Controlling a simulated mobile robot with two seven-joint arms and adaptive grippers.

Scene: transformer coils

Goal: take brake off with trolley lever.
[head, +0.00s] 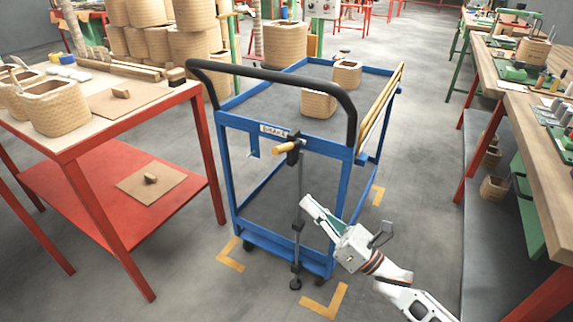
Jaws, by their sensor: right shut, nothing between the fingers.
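The blue trolley (345,160) stands in the middle of the head view, with a black push handle (275,76) at its near end. A white label reading BRAKE (272,130) is on its near top rail. Beside the label is the brake lever (284,147), a short wooden grip pointing left from a dark bracket. A vertical rod (297,220) runs down from the bracket to a dark foot (295,284) at the floor. My right gripper (308,204) is shut and empty, below and right of the lever, in front of the rod. Contact cannot be told. My left gripper is not in view.
Two woven coils (319,102) sit on the trolley top. Yellow corner marks (325,302) are on the floor around it. A red-legged table (150,97) stands close on the left, workbenches (545,110) on the right.

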